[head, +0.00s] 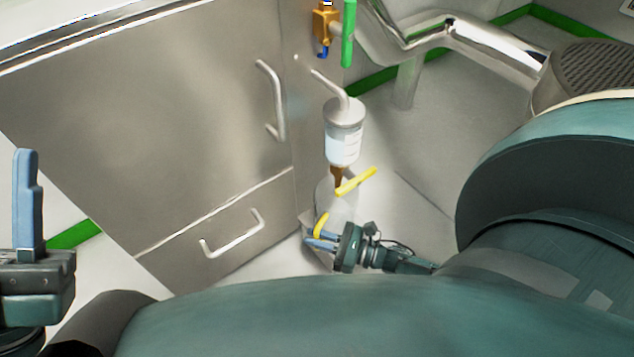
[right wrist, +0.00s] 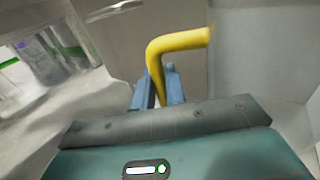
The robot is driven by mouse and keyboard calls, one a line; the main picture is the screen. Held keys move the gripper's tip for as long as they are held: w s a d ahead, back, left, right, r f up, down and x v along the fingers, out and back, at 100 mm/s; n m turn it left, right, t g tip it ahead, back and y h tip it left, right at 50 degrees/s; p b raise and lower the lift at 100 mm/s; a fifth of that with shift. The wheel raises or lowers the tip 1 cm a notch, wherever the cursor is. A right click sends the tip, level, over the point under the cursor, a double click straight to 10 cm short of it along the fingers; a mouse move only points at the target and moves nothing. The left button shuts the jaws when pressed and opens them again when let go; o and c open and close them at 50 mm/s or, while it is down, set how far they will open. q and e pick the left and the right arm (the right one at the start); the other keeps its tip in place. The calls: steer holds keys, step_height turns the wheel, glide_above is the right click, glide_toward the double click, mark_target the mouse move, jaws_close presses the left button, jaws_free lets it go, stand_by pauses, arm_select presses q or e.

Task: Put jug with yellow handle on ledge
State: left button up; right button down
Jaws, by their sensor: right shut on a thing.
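The jug (head: 341,207) is pale and translucent and stands beside the cabinet's corner in the head view. Its yellow handle (head: 321,224) faces my right gripper (head: 320,241), whose blue fingers are shut on it. In the right wrist view the yellow handle (right wrist: 176,44) runs down between the fingertips (right wrist: 160,88), and the jug's grey wall (right wrist: 255,60) fills the right side.
A white canister (head: 344,135) with a brown outlet hangs just above the jug, with a yellow lever (head: 357,181) beside it. A steel cabinet (head: 150,120) with bar handles stands to the left. Bare floor (head: 415,165) lies to the right, below a steel pipe (head: 490,45).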

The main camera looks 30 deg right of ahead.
arm_select(q)
steer(key=shift+f, duration=0.1)
arm_select(e)
steer(key=c, duration=1.5)
jaws_free()
steer(key=shift+o, duration=0.2)
steer(key=shift+d, duration=0.1)
arm_select(q)
steer(key=shift+w+d+f+n+t+y+p, duration=0.15)
steer(key=shift+f+n+y+p, duration=0.15)
steer(key=shift+n+y, duration=0.2)
steer(key=shift+w+a+f+n+t+y+p, duration=0.1)
steer(key=shift+w+f+n+t+y+p, duration=0.05)
steer(key=shift+f+n+y, duration=0.3)
arm_select(e)
steer(key=v, duration=0.7)
arm_select(q)
steer(key=shift+r, duration=0.1)
arm_select(e)
steer(key=shift+s+d, duration=0.1)
steer(key=shift+s, duration=0.05)
